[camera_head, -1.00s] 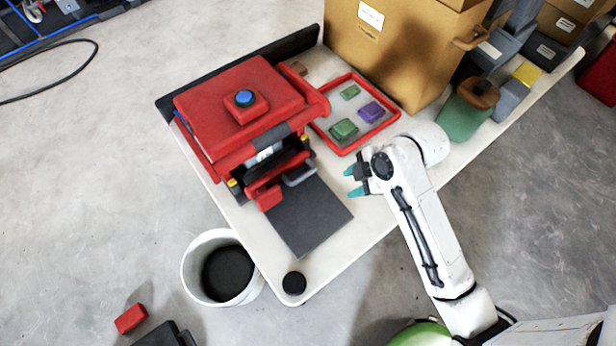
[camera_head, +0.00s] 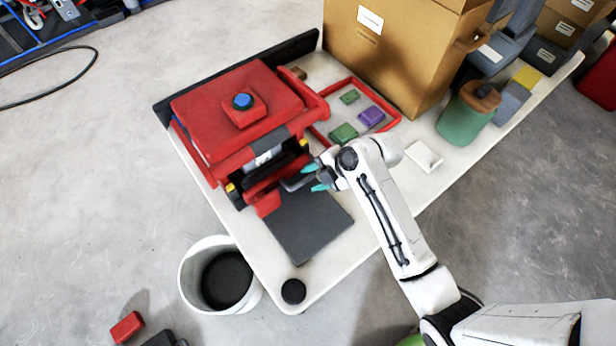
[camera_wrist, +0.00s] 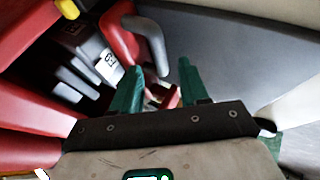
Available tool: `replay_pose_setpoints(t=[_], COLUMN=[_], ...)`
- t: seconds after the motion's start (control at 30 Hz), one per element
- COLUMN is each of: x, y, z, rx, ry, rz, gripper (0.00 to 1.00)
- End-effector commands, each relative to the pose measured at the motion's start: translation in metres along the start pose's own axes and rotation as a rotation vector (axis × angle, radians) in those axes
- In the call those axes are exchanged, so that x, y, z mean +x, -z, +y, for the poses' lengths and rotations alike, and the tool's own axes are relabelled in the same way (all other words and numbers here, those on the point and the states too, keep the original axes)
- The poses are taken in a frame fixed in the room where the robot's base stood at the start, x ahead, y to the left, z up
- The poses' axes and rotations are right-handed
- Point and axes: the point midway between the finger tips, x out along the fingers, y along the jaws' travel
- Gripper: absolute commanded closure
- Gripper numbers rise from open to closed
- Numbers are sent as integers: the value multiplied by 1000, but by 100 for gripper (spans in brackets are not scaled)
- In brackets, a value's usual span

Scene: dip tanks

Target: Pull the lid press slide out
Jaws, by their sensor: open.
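The red lid press (camera_head: 240,110) with a blue button on top stands on the white table. Its slide has a red front (camera_head: 266,200) and a grey handle (camera_head: 297,182), low on the side facing the dark mat. My gripper (camera_head: 315,178) is open beside the handle, partly covering it in the head view. In the wrist view the two teal fingers (camera_wrist: 158,82) are apart and point toward the grey curved handle (camera_wrist: 152,42), which lies just beyond their tips.
A dark grey mat (camera_head: 312,228) lies in front of the press. A red-rimmed tray (camera_head: 391,106) with green and purple blocks is behind my gripper. A cardboard box (camera_head: 385,60) stands at the back. A white bucket (camera_head: 190,285) and black puck (camera_head: 293,291) are near the table edge.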

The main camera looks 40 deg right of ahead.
Motion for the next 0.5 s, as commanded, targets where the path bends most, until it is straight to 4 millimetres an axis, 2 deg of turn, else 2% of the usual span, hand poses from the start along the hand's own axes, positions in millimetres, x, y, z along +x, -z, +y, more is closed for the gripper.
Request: replay_pose_setpoints(t=[0.2, 0.5], x=[24, 29], y=[0, 0], z=[0, 0], rx=[-1, 0], ry=[1, 0], rz=[1, -1], gripper=[56, 56])
